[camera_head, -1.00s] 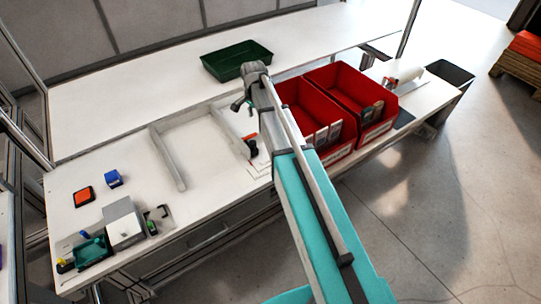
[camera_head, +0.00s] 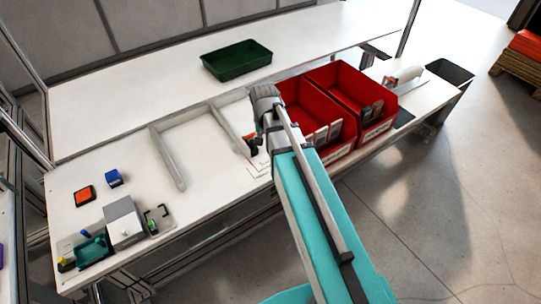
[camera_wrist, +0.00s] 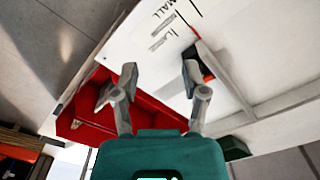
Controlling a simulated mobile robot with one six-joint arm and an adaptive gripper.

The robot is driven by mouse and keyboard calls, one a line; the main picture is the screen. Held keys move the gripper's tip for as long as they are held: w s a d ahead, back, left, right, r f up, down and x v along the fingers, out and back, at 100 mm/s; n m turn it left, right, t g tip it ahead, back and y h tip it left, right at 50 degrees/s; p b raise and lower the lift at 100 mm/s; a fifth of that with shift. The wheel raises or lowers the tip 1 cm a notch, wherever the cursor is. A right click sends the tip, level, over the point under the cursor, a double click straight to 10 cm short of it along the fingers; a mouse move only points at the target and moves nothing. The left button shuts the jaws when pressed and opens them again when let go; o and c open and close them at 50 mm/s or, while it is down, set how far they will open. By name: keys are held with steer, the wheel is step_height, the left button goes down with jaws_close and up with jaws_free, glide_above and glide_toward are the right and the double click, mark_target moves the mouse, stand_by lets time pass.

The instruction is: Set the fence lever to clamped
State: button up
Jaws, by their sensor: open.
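The fence (camera_head: 228,127) is a pale grey bar on the white table, left of my arm; it also shows in the wrist view (camera_wrist: 228,82). At its near end is the fence lever (camera_head: 250,138), orange with black parts, partly hidden by my arm. In the wrist view the orange lever (camera_wrist: 208,73) is partly behind my right finger. My gripper (camera_wrist: 160,75) is open and empty, its fingers pointing toward the table. Contact with the lever cannot be told. In the head view the fingers are mostly hidden behind my wrist.
Two red bins (camera_head: 345,84) stand close on the right of my arm; one red bin wall (camera_wrist: 150,112) lies below the left finger in the wrist view. A green tray (camera_head: 236,60) is at the back. Printed size marks (camera_wrist: 170,28) are on the table.

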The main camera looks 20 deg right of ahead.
steer(key=s+n, duration=0.3)
steer(key=s, duration=0.4)
steer(key=shift+r+n, duration=0.15)
steer(key=shift+n, duration=0.15)
steer(key=shift+s, duration=0.2)
steer(key=shift+s+a+n, duration=0.1)
steer(key=shift+s+n, duration=0.4)
steer(key=shift+s, duration=0.45)
steer(key=shift+c, duration=0.2)
stand_by(0.4)
